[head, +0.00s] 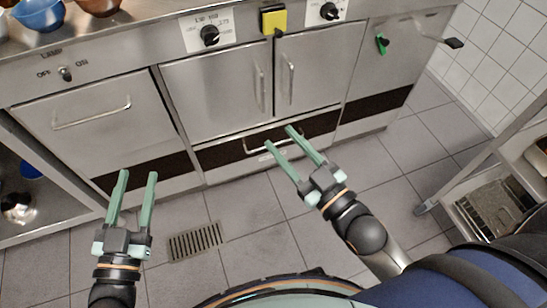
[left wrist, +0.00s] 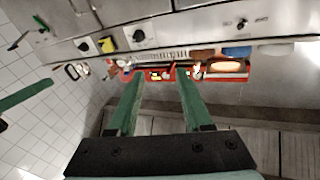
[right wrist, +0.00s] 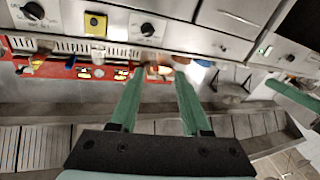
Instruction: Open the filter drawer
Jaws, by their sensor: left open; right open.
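The filter drawer (head: 224,155) is the low, wide front under the double-door cabinet in the head view. It has a dark upper band and a thin metal bar handle (head: 250,149), and it looks shut. My right gripper (head: 278,136) is open and empty. In the picture its fingertips overlap the right part of the handle; I cannot tell whether they touch it. Its fingers also show in the right wrist view (right wrist: 158,80). My left gripper (head: 138,173) is open and empty, left of the drawer, before the left cabinet. Its fingers also show in the left wrist view (left wrist: 160,78).
Double doors (head: 220,90) with upright handles are above the drawer. A left cabinet door (head: 90,120) has a bar handle. Knobs and a yellow switch (head: 273,20) line the front. A floor grate (head: 195,242) lies on clear tiles. A rack (head: 490,205) stands at right.

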